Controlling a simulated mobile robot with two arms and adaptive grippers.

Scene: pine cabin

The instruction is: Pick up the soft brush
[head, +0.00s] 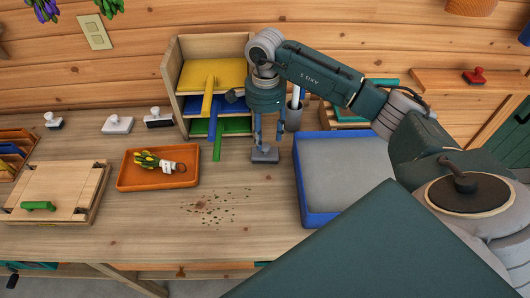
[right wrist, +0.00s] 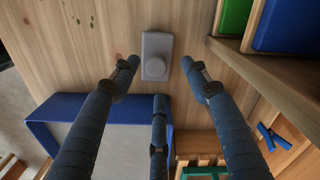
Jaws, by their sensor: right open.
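My right gripper (head: 267,138) points down over the table, open and empty. Its dark blue fingers are spread above a small grey block with a round knob (head: 264,156), perhaps the soft brush; its bristles cannot be seen. In the right wrist view the grey block (right wrist: 157,56) lies flat on the wood, just beyond the open fingertips (right wrist: 158,72), with no clear contact. My left gripper is not in view.
A blue-rimmed grey tray (head: 302,195) lies right of the gripper. A wooden shelf (head: 176,98) with yellow, blue and green levels and a grey cup (head: 293,118) stand close behind. An orange tray (head: 127,184) is left; brown crumbs (head: 217,206) dot the front.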

